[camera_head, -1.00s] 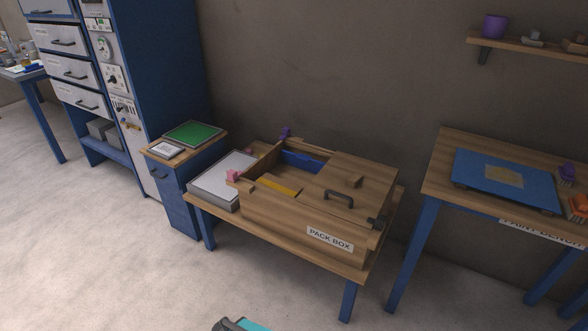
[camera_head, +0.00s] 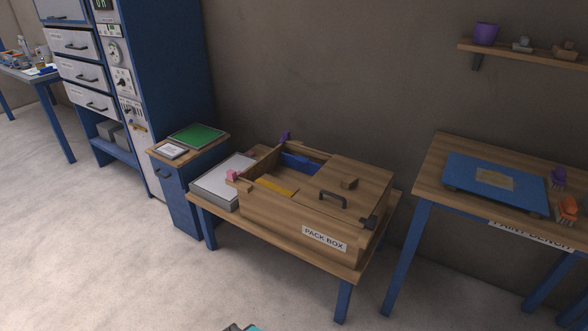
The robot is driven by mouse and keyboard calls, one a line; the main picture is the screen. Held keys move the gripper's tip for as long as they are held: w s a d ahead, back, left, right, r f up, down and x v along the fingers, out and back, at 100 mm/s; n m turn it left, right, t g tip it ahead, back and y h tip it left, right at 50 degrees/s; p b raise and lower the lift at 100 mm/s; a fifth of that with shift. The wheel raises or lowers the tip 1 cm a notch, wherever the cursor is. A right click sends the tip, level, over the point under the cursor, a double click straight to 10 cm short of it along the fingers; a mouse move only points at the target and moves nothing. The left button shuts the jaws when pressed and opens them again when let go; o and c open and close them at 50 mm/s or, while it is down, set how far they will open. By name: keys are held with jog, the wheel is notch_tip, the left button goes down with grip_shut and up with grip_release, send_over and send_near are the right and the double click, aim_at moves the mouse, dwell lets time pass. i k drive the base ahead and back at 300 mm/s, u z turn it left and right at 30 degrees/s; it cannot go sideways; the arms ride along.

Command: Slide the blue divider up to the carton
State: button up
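The blue divider (camera_head: 300,164) shows inside the open part of the wooden pack box (camera_head: 290,217), near its back wall. A yellow piece (camera_head: 274,187), which may be the carton, lies in the box nearer the front; its lower part is hidden by the front wall. The divider and the yellow piece are apart. A wooden lid with a dark handle (camera_head: 333,198) covers the right part of the box. My gripper is not clearly seen; only a small dark and teal part of my own body shows at the bottom edge.
The box stands on a wooden table with blue legs, a grey tray (camera_head: 224,180) at its left. A blue cabinet with a green pad (camera_head: 196,135) stands further left. The paint bench (camera_head: 434,173) is at the right. The floor in front is clear.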

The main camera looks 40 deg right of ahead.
aim_at(304, 164)
jog(key=z, duration=0.15)
jog(key=i, duration=0.85)
jog(key=u, duration=0.05)
